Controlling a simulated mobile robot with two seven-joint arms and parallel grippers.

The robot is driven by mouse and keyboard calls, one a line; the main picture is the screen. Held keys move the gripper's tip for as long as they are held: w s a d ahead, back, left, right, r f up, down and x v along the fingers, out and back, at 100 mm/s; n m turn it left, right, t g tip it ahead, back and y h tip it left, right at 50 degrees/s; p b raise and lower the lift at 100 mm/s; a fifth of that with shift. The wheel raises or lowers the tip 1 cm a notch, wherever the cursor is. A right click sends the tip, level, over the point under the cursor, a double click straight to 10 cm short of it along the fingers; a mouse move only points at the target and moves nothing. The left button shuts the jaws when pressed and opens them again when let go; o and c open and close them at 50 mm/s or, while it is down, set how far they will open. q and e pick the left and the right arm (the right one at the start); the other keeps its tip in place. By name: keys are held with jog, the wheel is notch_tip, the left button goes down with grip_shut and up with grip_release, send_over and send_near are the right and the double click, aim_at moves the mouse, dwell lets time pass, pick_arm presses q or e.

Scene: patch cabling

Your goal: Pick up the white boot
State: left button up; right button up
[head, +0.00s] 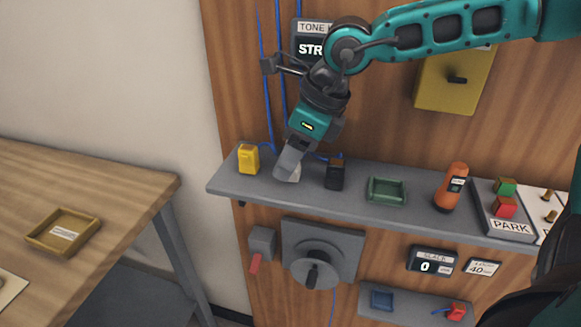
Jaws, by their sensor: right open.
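The white boot (296,174) is on the grey shelf, between a yellow boot (248,158) and a black boot (335,173). Only a small pale part of it shows; my right gripper hides the rest. My right gripper (287,170) reaches down from above, with its fingers at the white boot. It is open, and I cannot tell whether the fingers touch the boot. My left gripper is not in view.
The grey shelf (222,184) also carries a green tray (387,191), an orange tool (452,188) and a PARK block (510,228) with red and green pieces. Blue cables (265,90) hang behind my right gripper. A wooden table (120,190) with a tray (63,233) stands at left.

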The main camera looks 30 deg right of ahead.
jog(key=shift+f, duration=0.2)
jog(key=shift+c, duration=0.3)
jog(key=c, duration=1)
jog(key=shift+o, duration=0.2)
jog(key=shift+w+r, duration=0.1)
